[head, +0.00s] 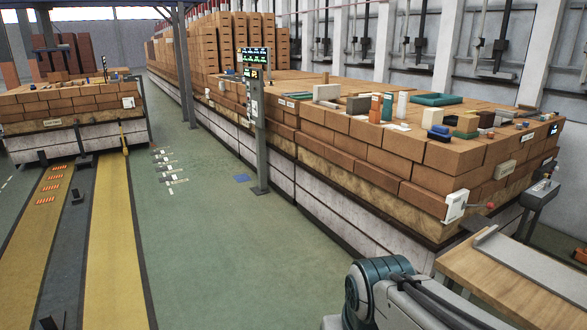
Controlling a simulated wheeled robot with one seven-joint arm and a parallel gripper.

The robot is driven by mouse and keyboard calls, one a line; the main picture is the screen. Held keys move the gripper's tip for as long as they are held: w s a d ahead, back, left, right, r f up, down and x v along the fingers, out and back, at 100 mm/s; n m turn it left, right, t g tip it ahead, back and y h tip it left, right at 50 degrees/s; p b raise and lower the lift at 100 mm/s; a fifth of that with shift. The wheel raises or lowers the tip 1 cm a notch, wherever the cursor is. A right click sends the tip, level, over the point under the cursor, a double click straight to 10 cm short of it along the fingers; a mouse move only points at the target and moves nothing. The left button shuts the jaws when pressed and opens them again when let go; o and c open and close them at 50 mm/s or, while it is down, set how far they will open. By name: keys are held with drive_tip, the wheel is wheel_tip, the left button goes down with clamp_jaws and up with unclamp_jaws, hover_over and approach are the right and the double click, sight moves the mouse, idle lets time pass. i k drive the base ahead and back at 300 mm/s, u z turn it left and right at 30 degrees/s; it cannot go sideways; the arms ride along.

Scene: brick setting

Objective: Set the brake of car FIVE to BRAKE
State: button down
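My gripper is not in view; only part of my arm shows at the bottom right. A long brick-topped block (350,158) runs along the right.
A post with display screens (256,110) stands beside the long block. A wooden table (500,285) with a grey metal strip is at the lower right, near a grey control box (541,192). Yellow track strips (112,250) run along the left floor.

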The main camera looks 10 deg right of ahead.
sight(490, 205)
drive_tip(key=i, duration=1.7)
drive_tip(key=z, duration=0.65)
drive_tip(key=i, duration=1.35)
drive_tip(key=z, duration=1.75)
drive_tip(key=i, duration=1)
drive_tip(key=z, duration=0.6)
